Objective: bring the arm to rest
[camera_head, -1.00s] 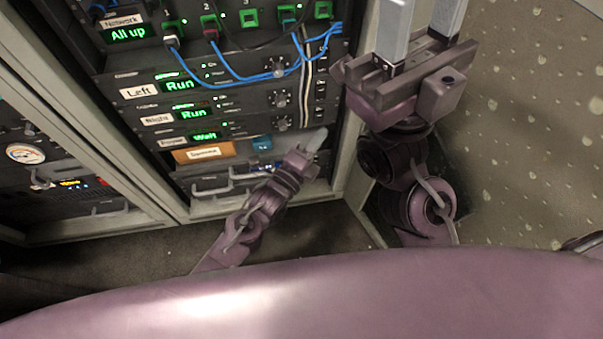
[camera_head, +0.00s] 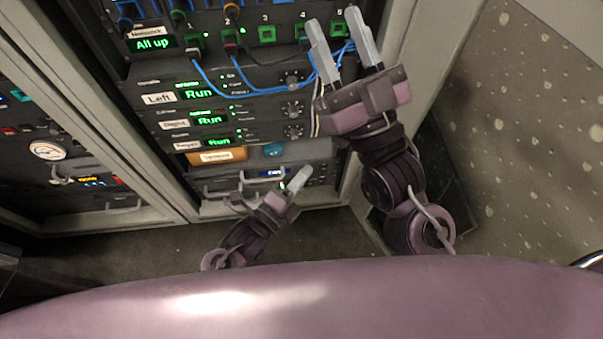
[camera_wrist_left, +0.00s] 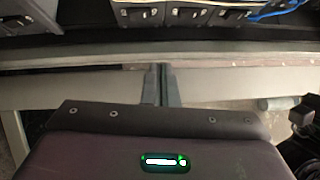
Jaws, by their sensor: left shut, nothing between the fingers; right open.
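My left gripper (camera_head: 300,178) is shut and empty, low in front of the rack's bottom units in the head view. Its closed fingers also show in the left wrist view (camera_wrist_left: 161,84), with nothing between them. My right gripper (camera_head: 337,40) is open and empty, with its two pale fingers pointing up in front of the right side of the rack. I cannot tell whether its fingers touch the cables behind them.
The equipment rack (camera_head: 265,105) has blue cables (camera_head: 235,88) and three rows with green displays reading Run. The network display (camera_head: 152,43) reads All up. Another rack (camera_head: 60,165) stands at left. Speckled surface (camera_head: 510,130) at right is clear.

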